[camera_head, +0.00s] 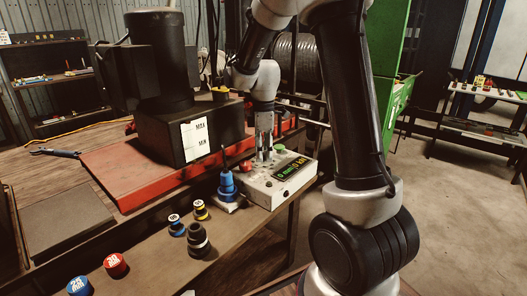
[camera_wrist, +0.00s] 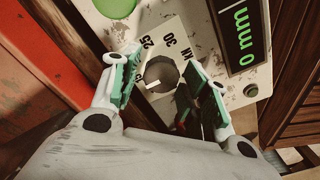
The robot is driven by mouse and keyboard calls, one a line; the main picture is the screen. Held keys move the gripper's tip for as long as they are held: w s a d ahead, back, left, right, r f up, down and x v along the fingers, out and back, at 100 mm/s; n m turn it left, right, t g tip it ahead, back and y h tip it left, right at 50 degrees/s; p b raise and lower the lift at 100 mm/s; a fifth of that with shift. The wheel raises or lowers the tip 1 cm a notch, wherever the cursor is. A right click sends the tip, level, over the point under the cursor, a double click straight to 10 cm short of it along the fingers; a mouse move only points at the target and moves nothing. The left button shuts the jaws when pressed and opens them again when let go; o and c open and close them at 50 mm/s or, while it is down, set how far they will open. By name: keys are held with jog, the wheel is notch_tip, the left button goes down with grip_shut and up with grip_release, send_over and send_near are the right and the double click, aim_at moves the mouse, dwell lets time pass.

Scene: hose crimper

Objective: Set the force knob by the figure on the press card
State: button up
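The force knob (camera_wrist: 163,72) is a grey round knob on the control box (camera_head: 290,192), with a white pointer mark at its lower left. The scale figures 25, 30 and kN show around it; other figures are hidden by my fingers. My gripper (camera_head: 264,156) points down over the box. In the wrist view my gripper (camera_wrist: 161,80) is open, with a green-padded finger on either side of the knob and visible gaps.
A red button (camera_head: 246,166) and a green button (camera_head: 280,148) sit on the box near my gripper. A blue tool (camera_head: 227,184) stands left of the box. Several coloured spools and dark rings stand on the bench (camera_head: 230,242). The red press base (camera_head: 115,168) lies behind.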

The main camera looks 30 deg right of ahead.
dwell(0.3)
notch_tip(320, 180, up, 12)
dwell(0.4)
dwell(0.4)
jog(key=s+r+m+t, duration=0.1)
jog(key=s+m+t, duration=0.3)
jog(key=s+m, duration=0.9)
jog(key=s, duration=1.2)
jog(key=shift+s+d+r, duration=0.2)
jog(key=shift+s+r, duration=0.1)
jog(key=shift+r, duration=0.1)
